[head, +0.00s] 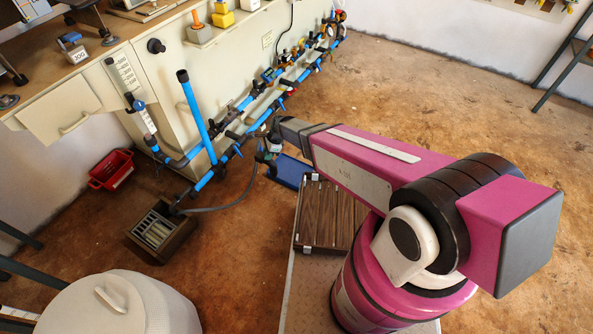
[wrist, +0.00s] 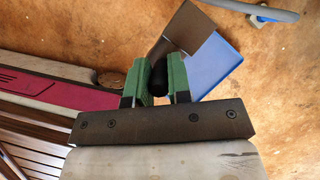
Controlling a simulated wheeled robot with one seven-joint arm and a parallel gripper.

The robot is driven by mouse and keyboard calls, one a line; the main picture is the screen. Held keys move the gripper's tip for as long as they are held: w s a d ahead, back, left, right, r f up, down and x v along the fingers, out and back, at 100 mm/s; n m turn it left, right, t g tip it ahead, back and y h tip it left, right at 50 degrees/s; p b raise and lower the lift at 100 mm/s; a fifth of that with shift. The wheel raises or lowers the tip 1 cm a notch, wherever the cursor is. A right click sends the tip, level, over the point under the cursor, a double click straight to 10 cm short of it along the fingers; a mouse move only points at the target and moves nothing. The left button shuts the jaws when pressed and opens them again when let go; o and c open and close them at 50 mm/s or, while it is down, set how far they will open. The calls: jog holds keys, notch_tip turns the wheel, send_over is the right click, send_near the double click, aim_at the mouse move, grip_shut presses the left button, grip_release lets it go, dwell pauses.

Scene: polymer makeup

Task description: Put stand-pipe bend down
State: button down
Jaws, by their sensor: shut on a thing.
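In the wrist view my gripper (wrist: 160,70) has two green fingers closed on a black, rounded piece (wrist: 159,79). I take this piece to be the stand-pipe bend; the fingers hide much of it. A blue tray (wrist: 217,72) lies below and to the right of the fingers, with a dark brown flat part across its upper left. The piece looks above the floor beside the tray, but its height is hard to tell. In the head view my arm's end reaches near the blue pipes, and the held piece is too small to make out.
In the head view an upright blue stand-pipe (head: 197,118) with a black top rises from the pipe run along the cabinet. The blue tray (head: 289,171) lies beside a slatted brown deck (head: 331,213). A crate (head: 160,232) and red bin (head: 111,169) stand left. Floor beyond is clear.

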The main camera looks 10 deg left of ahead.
jog(key=shift+s+d+f, duration=0.25)
jog(key=shift+f, duration=0.2)
jog(key=shift+w+d+f, duration=0.1)
jog(key=shift+d+f, duration=0.1)
jog(key=shift+f, duration=0.05)
jog(key=w+d+f, duration=0.6)
jog(key=w+f, duration=0.3)
jog(key=f, duration=0.1)
jog(key=shift+d+f, duration=0.4)
jog(key=shift+w+f, duration=0.1)
jog(key=c, duration=1.1)
grip_release()
jog(key=shift+o, duration=0.2)
